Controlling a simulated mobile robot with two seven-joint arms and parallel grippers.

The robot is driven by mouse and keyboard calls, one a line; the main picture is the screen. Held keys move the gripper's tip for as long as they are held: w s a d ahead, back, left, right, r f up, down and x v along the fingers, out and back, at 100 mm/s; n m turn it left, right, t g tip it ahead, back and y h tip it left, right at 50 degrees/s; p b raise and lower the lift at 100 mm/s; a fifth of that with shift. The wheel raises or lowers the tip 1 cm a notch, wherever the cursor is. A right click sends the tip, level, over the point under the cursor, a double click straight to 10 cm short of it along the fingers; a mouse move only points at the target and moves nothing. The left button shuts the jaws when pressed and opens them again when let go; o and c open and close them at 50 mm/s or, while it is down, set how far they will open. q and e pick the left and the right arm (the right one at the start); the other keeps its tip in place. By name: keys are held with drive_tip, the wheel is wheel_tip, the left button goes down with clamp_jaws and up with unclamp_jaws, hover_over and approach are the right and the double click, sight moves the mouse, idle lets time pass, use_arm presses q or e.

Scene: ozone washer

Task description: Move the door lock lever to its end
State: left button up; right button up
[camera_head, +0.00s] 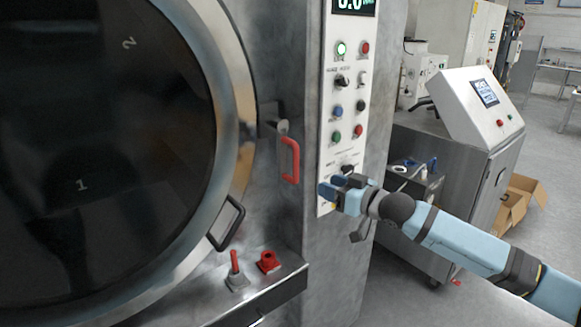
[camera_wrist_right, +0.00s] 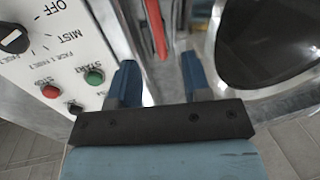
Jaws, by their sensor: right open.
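The door lock lever, with a red grip (camera_head: 290,160), sits on a metal bracket at the right side of the round door (camera_head: 232,40). Its red grip hangs roughly upright. In the right wrist view the red lever (camera_wrist_right: 156,30) shows beyond the fingertips, lined up near the gap between them. My right gripper (camera_head: 331,188) is open and empty, right of and slightly below the lever, in front of the panel's lower end. Its two blue fingers (camera_wrist_right: 160,78) stand apart and do not touch the lever. My left gripper is out of view.
The control panel (camera_head: 345,110) with buttons and knobs rises just above the right gripper. A black door handle (camera_head: 227,224) and a ledge with a small red lever (camera_head: 234,262) and a red fitting (camera_head: 268,261) lie lower left. A steel cabinet (camera_head: 455,165) stands at right.

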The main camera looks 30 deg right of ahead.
sight(298, 163)
drive_tip(key=r+p+x, duration=0.1)
drive_tip(key=x, duration=0.3)
drive_tip(key=p+x, duration=0.1)
drive_tip(key=x, duration=0.4)
drive_tip(key=r+p+x, duration=0.1)
drive_tip(key=x, duration=0.4)
drive_tip(key=shift+w+d+r, duration=0.1)
drive_tip(key=shift+d+r, duration=0.15)
drive_tip(key=shift+r, duration=0.1)
clamp_jaws()
